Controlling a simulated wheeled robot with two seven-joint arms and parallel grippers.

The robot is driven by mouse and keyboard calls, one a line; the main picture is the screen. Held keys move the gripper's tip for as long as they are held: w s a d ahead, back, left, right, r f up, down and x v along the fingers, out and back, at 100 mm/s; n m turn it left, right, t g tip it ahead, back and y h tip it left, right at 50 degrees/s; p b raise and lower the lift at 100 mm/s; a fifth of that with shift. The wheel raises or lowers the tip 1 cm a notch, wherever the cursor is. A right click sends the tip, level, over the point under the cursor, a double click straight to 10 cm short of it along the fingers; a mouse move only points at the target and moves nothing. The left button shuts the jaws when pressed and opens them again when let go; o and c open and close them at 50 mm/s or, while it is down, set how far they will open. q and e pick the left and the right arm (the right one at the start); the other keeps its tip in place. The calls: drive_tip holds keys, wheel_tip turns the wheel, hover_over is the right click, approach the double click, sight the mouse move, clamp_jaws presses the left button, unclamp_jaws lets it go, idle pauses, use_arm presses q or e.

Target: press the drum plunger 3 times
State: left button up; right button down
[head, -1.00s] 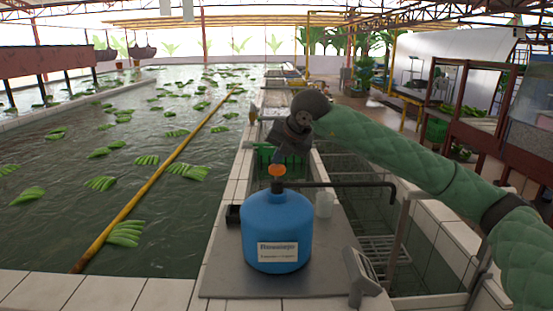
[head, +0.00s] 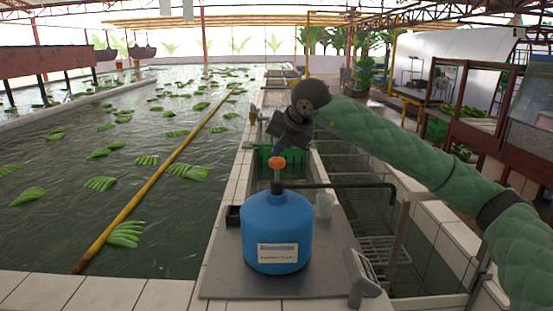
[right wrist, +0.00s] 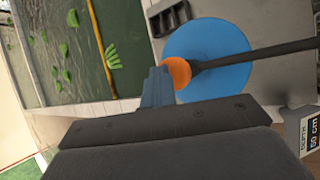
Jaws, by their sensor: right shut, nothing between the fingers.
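The blue drum (head: 276,232) stands upright on a grey slab, with a white label on its front. Its plunger has an orange knob (head: 277,162) on a short stem at the top, and a dark spout runs off to the right. My right gripper (head: 278,149) is shut and empty, pointing down right at the top of the knob. In the right wrist view the blue-grey fingers (right wrist: 157,86) lie beside the orange knob (right wrist: 180,72). I cannot tell whether they touch it. My left gripper is not in view.
A white cup (head: 324,205) stands behind the drum to the right. A grey display (head: 361,274) sits at the slab's front right corner. A green crate (head: 268,157) is behind the drum. Water with green bananas (head: 125,233) and a yellow pole (head: 160,174) lie to the left.

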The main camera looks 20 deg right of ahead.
sight(279, 159)
drive_tip(key=shift+r, duration=3.05)
idle(0.5)
